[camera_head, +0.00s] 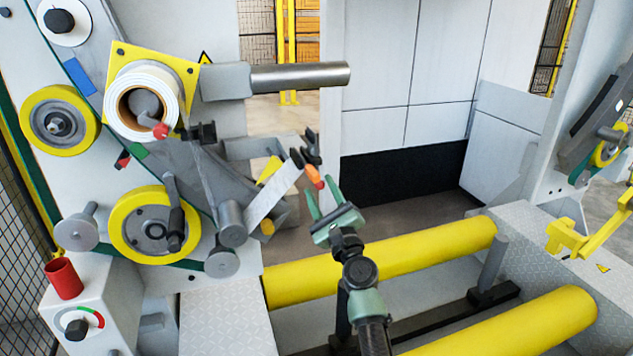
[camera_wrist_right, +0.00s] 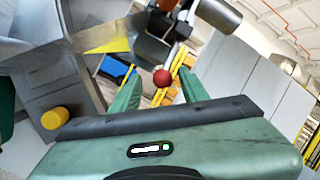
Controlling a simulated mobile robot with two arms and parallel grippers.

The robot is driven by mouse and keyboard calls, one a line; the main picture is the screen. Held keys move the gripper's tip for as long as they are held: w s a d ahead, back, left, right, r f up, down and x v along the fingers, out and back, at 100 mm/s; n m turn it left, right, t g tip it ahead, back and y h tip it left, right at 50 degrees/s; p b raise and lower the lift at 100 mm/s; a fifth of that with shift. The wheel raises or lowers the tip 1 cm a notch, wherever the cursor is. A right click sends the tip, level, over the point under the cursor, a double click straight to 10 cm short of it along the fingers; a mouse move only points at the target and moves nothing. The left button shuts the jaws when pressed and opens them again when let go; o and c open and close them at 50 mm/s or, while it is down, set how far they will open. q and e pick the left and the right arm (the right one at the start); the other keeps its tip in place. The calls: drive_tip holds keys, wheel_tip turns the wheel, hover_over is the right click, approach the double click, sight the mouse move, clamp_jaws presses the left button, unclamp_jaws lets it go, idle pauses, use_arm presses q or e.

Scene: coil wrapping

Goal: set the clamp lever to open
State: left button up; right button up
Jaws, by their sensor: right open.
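A short orange lever with a red tip (camera_head: 314,176), which I take for the clamp lever, hangs from a dark clamp piece (camera_head: 310,148) at the end of the machine's grey arm. My right gripper (camera_head: 321,188) is open, with its fingertips close below the lever. In the right wrist view a red ball knob (camera_wrist_right: 162,77) appears between the spread fingers (camera_wrist_right: 158,86). I see no grip on it; contact cannot be told. The knob hides the lever's shaft there. My left gripper is not in view.
Another red knob (camera_head: 160,130) sits at the white film roll (camera_head: 133,100) on the left. Yellow wheels (camera_head: 130,232) and a grey cylinder (camera_head: 233,222) stand left of my gripper. Yellow rollers (camera_head: 400,262) run below it. The space to its right is fairly open.

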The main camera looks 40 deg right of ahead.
drive_tip(key=v, duration=0.3)
drive_tip(key=shift+a, duration=0.1)
idle(0.4)
